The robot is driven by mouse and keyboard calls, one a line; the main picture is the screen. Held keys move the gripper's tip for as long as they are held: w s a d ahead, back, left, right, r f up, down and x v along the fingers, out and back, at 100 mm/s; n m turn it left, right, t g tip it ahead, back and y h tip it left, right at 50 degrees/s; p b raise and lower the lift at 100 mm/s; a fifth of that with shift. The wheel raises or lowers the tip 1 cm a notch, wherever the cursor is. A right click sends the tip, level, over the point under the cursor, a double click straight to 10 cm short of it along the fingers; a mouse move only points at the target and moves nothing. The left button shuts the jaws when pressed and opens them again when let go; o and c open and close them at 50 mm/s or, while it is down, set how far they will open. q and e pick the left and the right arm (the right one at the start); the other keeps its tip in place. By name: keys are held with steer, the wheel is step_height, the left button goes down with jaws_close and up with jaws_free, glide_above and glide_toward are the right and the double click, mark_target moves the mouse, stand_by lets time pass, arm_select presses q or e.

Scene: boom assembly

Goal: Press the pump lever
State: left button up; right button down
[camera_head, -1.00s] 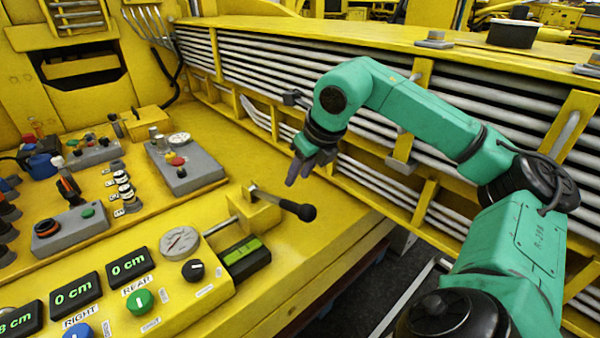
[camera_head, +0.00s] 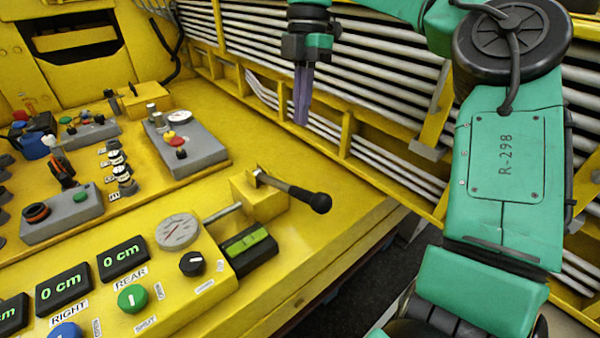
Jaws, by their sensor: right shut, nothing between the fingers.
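The pump lever (camera_head: 292,190) is a dark rod with a round black knob at its end. It sticks out to the right from a yellow block (camera_head: 258,198) on the console and tilts slightly downward. My right gripper (camera_head: 301,122) hangs above and behind the lever, pointing down. Its grey-purple fingers are shut and empty, and it appears apart from the lever. My left gripper is not in view.
A gauge (camera_head: 177,231), a black knob (camera_head: 192,264) and a green-striped block (camera_head: 248,250) sit beside the lever. Grey control boxes (camera_head: 186,149) stand further back. Stacked grey pipes (camera_head: 380,85) run behind my right arm. The yellow deck right of the lever is clear.

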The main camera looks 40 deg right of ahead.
glide_toward(303, 192)
steer(key=shift+w+a+f+p, duration=0.1)
steer(key=shift+w+a+p, duration=0.15)
steer(key=shift+a, duration=0.2)
steer(key=shift+w+a+f+p, duration=0.1)
steer(key=shift+a+f+p, duration=0.1)
steer(key=shift+a, duration=0.25)
steer(key=f+p, duration=0.1)
steer(key=f, duration=0.1)
steer(key=s+f+p, duration=0.1)
steer(key=f, duration=0.2)
steer(key=shift+s+d, duration=0.15)
steer(key=shift+s, duration=0.05)
steer(key=shift+s+d+f, duration=0.1)
steer(key=shift+f, duration=0.25)
